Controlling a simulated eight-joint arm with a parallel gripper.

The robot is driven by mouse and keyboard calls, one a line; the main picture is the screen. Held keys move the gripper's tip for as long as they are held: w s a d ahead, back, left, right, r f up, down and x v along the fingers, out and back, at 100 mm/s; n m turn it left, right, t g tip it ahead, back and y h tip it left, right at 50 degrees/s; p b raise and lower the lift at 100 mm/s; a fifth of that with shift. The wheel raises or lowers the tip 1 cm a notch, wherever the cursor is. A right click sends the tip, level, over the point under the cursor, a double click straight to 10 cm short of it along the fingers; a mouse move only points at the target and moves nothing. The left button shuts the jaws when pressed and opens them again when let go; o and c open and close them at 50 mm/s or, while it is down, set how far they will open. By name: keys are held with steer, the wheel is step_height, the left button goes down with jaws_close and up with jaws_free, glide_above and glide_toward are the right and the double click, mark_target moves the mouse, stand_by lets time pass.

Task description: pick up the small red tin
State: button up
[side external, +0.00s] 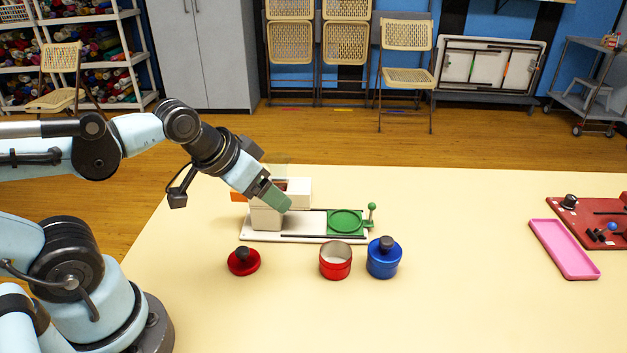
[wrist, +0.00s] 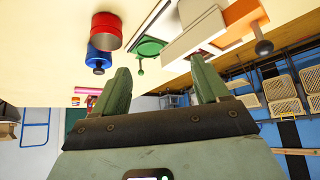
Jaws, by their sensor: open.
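The small red tin (side external: 336,265) stands open on the table, in front of a white device. Its pale inside shows from above. In the wrist view the red tin (wrist: 106,32) is at the upper left, apart from my fingers. My gripper (side external: 281,203) has green fingers and is at the white device's left part, above and left of the tin. In the wrist view my gripper (wrist: 162,68) has its fingers apart with nothing held between them.
A lidded blue tin (side external: 383,264) stands close to the red tin's right. The white device (side external: 262,220) has a green round dish (side external: 345,222) and green knob post behind the tins. A pink tray (side external: 563,249) and red board (side external: 592,222) are far right. The front table is clear.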

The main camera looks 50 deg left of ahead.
steer(key=shift+r, duration=0.1)
step_height(320, 180, up, 4)
steer(key=w+d+m+g+y, duration=0.1)
steer(key=w+d+m+y, duration=0.2)
steer(key=d+m+y, duration=0.65)
steer(key=w+d+m+y, duration=0.2)
steer(key=d+m, duration=0.3)
steer(key=m, duration=0.9)
glide_toward(331, 250)
steer(key=shift+w+a+f+y, duration=0.35)
steer(key=shift+a+f, duration=0.1)
steer(key=shift+a, duration=0.05)
steer(key=shift+x, duration=3.75)
steer(key=shift+f, duration=0.1)
